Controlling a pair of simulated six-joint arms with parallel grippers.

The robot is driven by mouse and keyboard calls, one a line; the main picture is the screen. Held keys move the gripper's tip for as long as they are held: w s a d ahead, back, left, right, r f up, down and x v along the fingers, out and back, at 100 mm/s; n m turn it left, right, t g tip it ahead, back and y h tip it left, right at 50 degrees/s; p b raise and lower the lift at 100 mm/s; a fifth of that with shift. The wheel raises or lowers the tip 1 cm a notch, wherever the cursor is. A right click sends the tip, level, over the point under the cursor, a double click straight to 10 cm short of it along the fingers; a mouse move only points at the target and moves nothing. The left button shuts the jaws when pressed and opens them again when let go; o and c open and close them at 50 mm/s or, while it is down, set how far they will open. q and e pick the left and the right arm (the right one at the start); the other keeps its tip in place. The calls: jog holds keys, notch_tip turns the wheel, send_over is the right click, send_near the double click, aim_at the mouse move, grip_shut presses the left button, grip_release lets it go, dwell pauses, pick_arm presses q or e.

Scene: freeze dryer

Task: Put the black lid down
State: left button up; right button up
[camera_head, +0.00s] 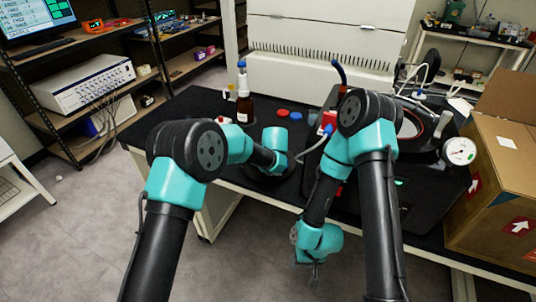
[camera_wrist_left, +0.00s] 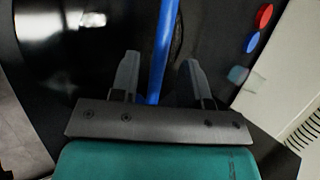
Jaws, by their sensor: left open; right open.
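A round black shape, which looks like the black lid (camera_head: 258,174), sits low on the black table near its front edge, under my left wrist. In the left wrist view a glossy dark surface, probably the same lid (camera_wrist_left: 55,65), fills the left side. A blue rod or tube (camera_wrist_left: 163,55) runs between the fingers of my left gripper (camera_wrist_left: 158,75), which is open with gaps on both sides. The left fingertips are hidden in the head view. My right gripper (camera_head: 315,277) is open and empty, hanging low in front of the table.
The freeze dryer with a gauge (camera_head: 459,151) is at right, beside a cardboard box (camera_head: 497,190).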

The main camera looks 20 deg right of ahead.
pick_arm(q)
jog(key=v, duration=0.8)
jog(key=shift+s+r, duration=0.25)
jog(key=shift+r, duration=0.05)
jog(key=s+a+f+n+g+h, duration=0.1)
jog(key=s+a+f+n+g, duration=0.3)
jog(key=a+f, duration=0.6)
jog(key=s+a+f+n+g+h, duration=0.1)
jog(key=s+a+f+n+g, duration=0.1)
jog(key=s+a+f+n, duration=0.95)
jog(key=s+a+n, duration=0.3)
jog(key=s+a, duration=0.3)
jog(key=s+a+f+n+h, duration=0.1)
jog(key=s+a+f+n, duration=0.4)
jog(key=a, duration=1)
jog(key=s+n, duration=0.3)
jog(key=s, duration=0.2)
jog(key=shift+a+g, duration=0.3)
jog(key=shift+a, duration=0.1)
jog(key=shift+s, duration=0.2)
